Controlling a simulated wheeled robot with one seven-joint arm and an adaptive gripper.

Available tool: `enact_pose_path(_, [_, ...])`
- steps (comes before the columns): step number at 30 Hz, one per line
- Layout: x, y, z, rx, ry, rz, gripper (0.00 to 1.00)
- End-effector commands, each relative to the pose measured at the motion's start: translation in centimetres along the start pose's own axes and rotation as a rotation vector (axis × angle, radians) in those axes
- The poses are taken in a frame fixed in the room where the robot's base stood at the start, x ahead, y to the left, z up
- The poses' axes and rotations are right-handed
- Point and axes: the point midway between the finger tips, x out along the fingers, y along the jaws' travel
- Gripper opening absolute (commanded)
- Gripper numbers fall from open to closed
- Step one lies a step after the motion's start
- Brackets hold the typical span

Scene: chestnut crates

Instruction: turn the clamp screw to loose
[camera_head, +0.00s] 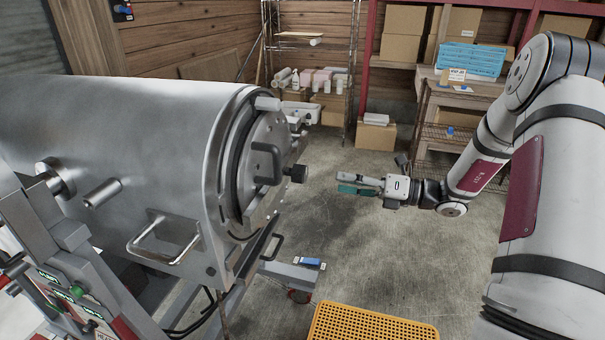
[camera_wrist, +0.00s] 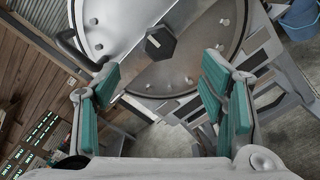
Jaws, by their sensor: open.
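The clamp screw has a black knob (camera_head: 298,173) that sticks out from the round metal end of a large steel drum (camera_head: 130,140). In the wrist view the knob (camera_wrist: 160,43) looks like a dark hexagon in front of the metal disc, above the middle of the picture. My gripper (camera_head: 343,183) is in the air to the right of the knob, with its fingers pointing at it and a gap between them. In the wrist view my gripper (camera_wrist: 158,85) is open, with teal pads wide apart and nothing between them. The knob lies beyond the fingertips, untouched.
A black handle (camera_head: 265,163) stands on the drum's end, just left of the knob. A steel bar handle (camera_head: 165,240) sticks out from the drum's side. A yellow perforated crate (camera_head: 370,325) is at the bottom. Shelves (camera_head: 455,110) stand behind. Bare floor lies below my gripper.

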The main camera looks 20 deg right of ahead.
Motion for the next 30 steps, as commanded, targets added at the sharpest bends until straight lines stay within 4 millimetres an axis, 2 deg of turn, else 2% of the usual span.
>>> enact_pose_path(9, [6.5,0.2,-0.1,0.000,0.004,0.004,0.65])
enact_pose_path(15, [9.6,0.1,-0.1,-0.001,0.004,0.002,0.65])
enact_pose_path(21, [11.1,0.1,-0.1,-0.001,0.003,0.002,0.65])
enact_pose_path(30, [11.3,0.1,-0.1,-0.001,0.002,0.001,0.65])
